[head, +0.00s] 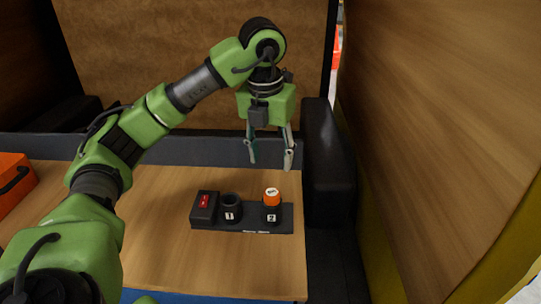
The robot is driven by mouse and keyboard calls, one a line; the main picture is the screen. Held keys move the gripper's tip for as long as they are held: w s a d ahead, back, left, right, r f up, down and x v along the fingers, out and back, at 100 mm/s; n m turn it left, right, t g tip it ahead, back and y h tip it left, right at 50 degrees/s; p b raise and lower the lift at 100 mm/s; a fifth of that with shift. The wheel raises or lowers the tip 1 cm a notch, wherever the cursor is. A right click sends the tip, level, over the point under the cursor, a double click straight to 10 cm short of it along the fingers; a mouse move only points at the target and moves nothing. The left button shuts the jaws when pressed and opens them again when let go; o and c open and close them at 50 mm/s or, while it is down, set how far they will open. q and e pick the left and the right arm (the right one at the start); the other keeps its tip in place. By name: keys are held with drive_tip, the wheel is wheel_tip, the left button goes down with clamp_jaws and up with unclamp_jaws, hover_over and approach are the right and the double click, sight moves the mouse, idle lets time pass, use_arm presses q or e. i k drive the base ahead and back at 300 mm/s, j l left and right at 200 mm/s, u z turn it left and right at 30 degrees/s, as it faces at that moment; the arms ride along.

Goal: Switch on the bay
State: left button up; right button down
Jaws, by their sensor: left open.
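A dark panel (255,228) lies on the wooden table. At its left end is a black box with a red part (204,202), perhaps a switch; its setting is too small to read. Beside it stands an empty-looking black holder marked 1 (231,208). To the right, a holder marked 2 (271,214) has an orange piece with a white top (272,194) in it. My left gripper (271,160) points down, open and empty, above and apart from the orange piece. My right gripper is not in view.
An orange case (13,182) sits at the table's left edge. A dark padded armrest (328,165) stands just right of the table. A large wooden panel (430,130) fills the right side. The table (165,235) is bare left of the dark panel.

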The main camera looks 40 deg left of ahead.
sight(204, 201)
drive_tip(key=u, duration=1.4)
